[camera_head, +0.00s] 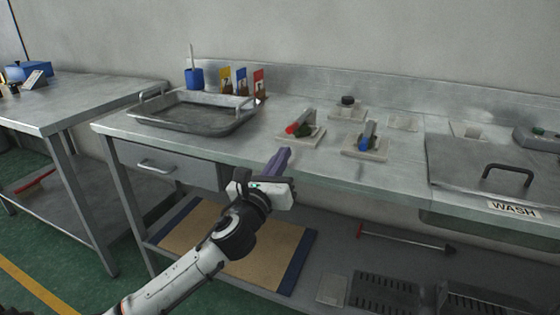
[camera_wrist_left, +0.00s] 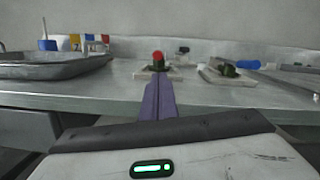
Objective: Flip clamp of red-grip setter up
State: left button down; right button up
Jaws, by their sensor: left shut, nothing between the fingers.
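The red-grip setter (camera_head: 300,125) sits on a pale square base plate (camera_head: 310,138) near the middle of the bench, its red-ended lever slanting. In the left wrist view the red grip (camera_wrist_left: 158,56) points at the camera, straight beyond the fingertips. My left gripper (camera_head: 283,154) is shut and empty, its purple fingers at the bench's front edge, short of the setter and apart from it. The fingers (camera_wrist_left: 157,86) hide the lower front of the setter in the wrist view. My right gripper is not in view.
A blue-grip setter (camera_head: 367,134) stands on its own plate to the right. A metal tray (camera_head: 190,127) lies to the left, with a blue cup (camera_head: 194,78) and coloured cards behind. A lidded wash basin (camera_head: 480,160) is at the right. A shelf lies below the bench.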

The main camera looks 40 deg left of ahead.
pick_arm(q)
jog(key=x, duration=0.6)
jog(key=shift+w+b, duration=0.2)
jog(key=shift+b, duration=0.1)
